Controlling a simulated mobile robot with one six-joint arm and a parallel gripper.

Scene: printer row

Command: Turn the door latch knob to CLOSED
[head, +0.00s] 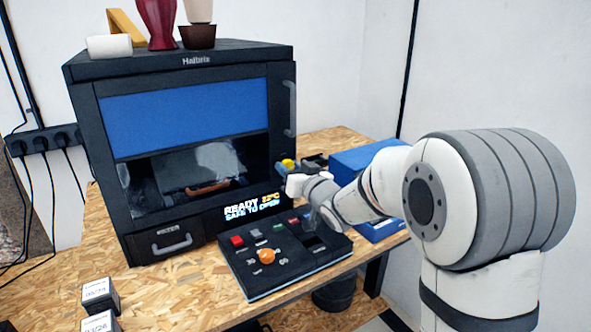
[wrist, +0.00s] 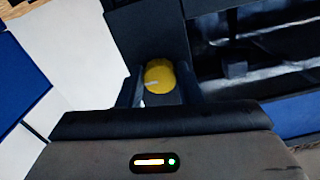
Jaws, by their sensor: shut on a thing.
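The yellow door latch knob (wrist: 160,76) sits between the two dark fingers of my gripper (wrist: 160,88) in the wrist view. The fingers are shut on its sides. A pale pointer mark shows on the knob's face, but no CLOSED label is readable. In the head view the knob (head: 288,163) shows small at the right side of the black Halbrix printer (head: 180,185). My gripper (head: 292,180) is beside it there, partly hidden by my wrist. The printer door, with a blue upper panel and dark window, looks shut against the frame.
A black control panel (head: 262,288) with an orange knob and several buttons lies below my arm. A blue box (head: 360,160) stands to the right. Small dark boxes (head: 100,296) sit at the front left. A READY, SAFE TO OPEN message glows on the printer's lower front.

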